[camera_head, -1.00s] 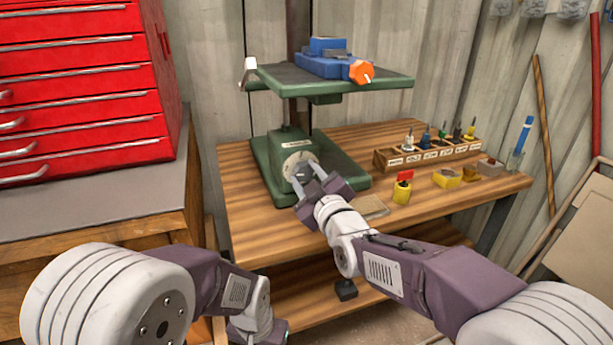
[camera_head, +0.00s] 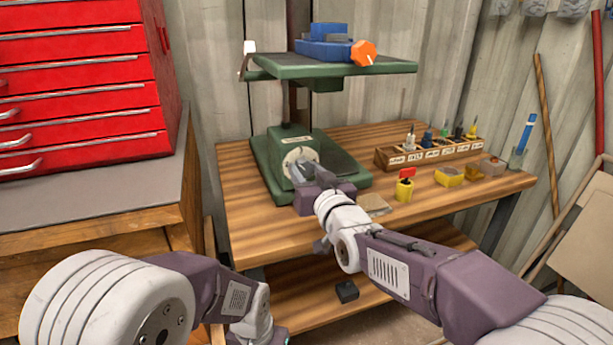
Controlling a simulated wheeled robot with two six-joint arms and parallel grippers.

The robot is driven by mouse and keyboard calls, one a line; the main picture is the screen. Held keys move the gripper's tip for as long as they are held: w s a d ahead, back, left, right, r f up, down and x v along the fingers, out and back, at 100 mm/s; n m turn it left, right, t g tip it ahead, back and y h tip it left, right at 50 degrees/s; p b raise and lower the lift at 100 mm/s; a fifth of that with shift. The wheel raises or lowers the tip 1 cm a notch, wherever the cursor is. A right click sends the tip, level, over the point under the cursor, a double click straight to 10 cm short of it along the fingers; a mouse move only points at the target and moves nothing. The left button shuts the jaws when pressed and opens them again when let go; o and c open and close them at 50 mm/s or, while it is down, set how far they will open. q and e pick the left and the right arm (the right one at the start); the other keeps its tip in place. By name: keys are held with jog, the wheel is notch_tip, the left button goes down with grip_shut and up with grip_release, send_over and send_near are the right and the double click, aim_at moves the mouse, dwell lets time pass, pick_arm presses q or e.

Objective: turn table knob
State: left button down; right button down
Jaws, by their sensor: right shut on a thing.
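The green machine base (camera_head: 272,158) stands on the wooden bench. On its front is a pale round dial with a grey knob (camera_head: 296,165) at its centre. My right gripper (camera_head: 301,170) is at the dial, shut on the knob, and its fingers hide most of it. The green table plate (camera_head: 285,68) is held level above the base on a column. A blue vise (camera_head: 323,46) with an orange knob (camera_head: 364,54) sits on the plate. My left arm hangs low at the left, and its gripper fingers are not in view.
A wooden bit rack (camera_head: 384,159) stands at the bench's back right. A yellow pot with a red top (camera_head: 405,188), yellow blocks and a flat tan pad (camera_head: 374,204) lie near the right gripper. A red drawer cabinet (camera_head: 80,75) fills the left.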

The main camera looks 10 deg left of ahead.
jog(key=m+b, duration=0.1)
jog(key=m, duration=0.3)
jog(key=shift+f+b, duration=0.15)
jog(key=shift+b, duration=0.2)
jog(key=shift+m+b, duration=0.7)
jog(key=shift+m, duration=1.3)
jog(key=c, duration=0.9)
grip_release()
jog(key=shift+o, duration=0.2)
jog(key=shift+s, duration=0.1)
